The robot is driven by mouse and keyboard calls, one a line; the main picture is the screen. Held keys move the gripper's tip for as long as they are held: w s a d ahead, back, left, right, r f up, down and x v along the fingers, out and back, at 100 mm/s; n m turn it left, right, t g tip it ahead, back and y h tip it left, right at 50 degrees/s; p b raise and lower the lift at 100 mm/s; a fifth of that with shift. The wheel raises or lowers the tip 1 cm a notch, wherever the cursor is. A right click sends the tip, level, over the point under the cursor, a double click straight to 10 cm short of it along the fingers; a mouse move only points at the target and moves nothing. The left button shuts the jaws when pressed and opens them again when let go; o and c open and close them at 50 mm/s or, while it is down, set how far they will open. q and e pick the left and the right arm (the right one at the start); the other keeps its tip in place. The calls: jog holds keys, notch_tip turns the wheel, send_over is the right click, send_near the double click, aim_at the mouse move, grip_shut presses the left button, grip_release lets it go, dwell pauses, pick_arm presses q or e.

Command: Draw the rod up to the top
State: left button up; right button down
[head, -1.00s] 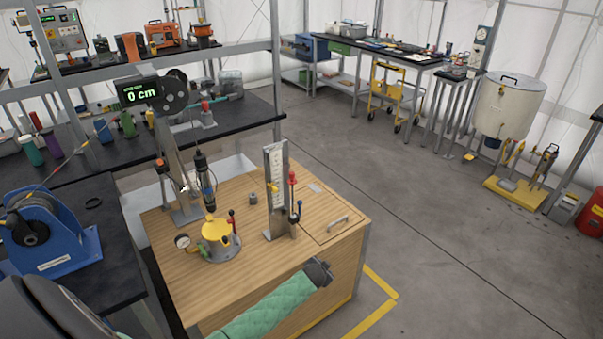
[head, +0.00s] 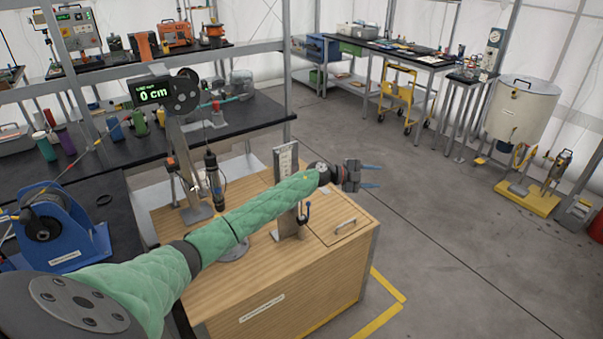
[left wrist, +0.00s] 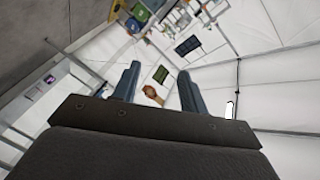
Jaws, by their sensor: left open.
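A dark rod-like cylinder (head: 213,180) hangs upright from a grey post with a pulley (head: 184,92) over the wooden cabinet. A display (head: 152,91) on the post reads 0 cm. My right gripper is out of view.
The wooden cabinet (head: 250,285) has a hatch with a handle (head: 345,227) on top. A blue winch (head: 52,230) stands on the black bench at left. The floor right of the cabinet is clear as far as the white drum (head: 522,108).

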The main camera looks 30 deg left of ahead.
pick_arm(q)
jog(key=s+a+r+g+y, duration=0.1)
jog(key=s+a+g+y, duration=0.1)
jog(key=a, duration=0.6)
jog(key=s+a+r+g+y, duration=0.2)
jog(key=s+a+g+y, duration=0.1)
jog(key=a+y, duration=0.3)
jog(key=s+a+r+n+g+y, duration=0.1)
jog(key=s+a+r+g+y, duration=0.1)
jog(key=a, duration=0.7)
jog(key=shift+s+a+g+y, duration=0.15)
jog(key=shift+s+g+y, duration=0.1)
jog(key=shift+g+y, duration=0.45)
jog(key=shift+s+a+g+y, duration=0.15)
jog(key=shift+s+g+y, duration=0.1)
jog(key=shift+g+y, duration=0.4)
jog(key=shift+s+a+g, duration=0.15)
jog(key=shift+a+g, duration=0.1)
jog(key=shift+f+p, duration=0.2)
jog(key=shift+p, duration=0.1)
notch_tip(320, 180, down, 6)
jog(key=p, duration=0.2)
jog(key=shift+r+p, duration=0.25)
jog(key=shift+p, duration=0.05)
jog(key=shift+f, duration=0.95)
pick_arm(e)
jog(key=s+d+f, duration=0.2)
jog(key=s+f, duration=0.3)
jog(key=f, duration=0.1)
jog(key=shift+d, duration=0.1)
